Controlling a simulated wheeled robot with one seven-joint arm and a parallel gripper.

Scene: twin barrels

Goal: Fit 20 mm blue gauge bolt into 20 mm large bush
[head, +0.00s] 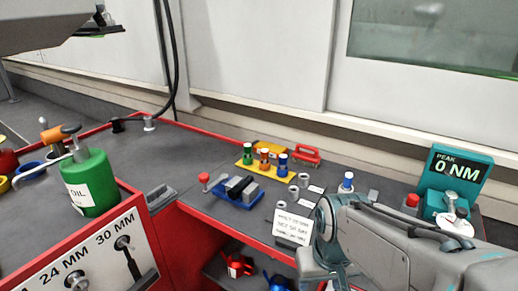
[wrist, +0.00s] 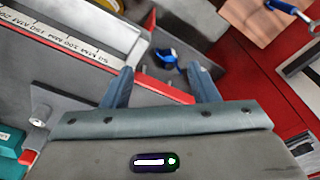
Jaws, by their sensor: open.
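In the head view a blue bolt with a pale top (head: 283,162) stands upright at the right end of the yellow rack (head: 243,173). A second blue piece with a white top (head: 346,181) stands further right on the bench. Its size and the rack bolt's size cannot be read. Small grey bushes, one (head: 303,180) behind another (head: 294,192), stand between them; which is the large one is unclear. My gripper (wrist: 162,82) is open and empty in the wrist view, its fingers over the bench's red edge, apart from these pieces.
A blue vise (head: 238,190) is left of the bushes. A printed sign (head: 293,226) stands in front of them. A teal torque meter (head: 457,177) is at the right. Green and orange bolts share the rack. Red and blue items lie on the shelf below; a green oil can (head: 90,180) is left.

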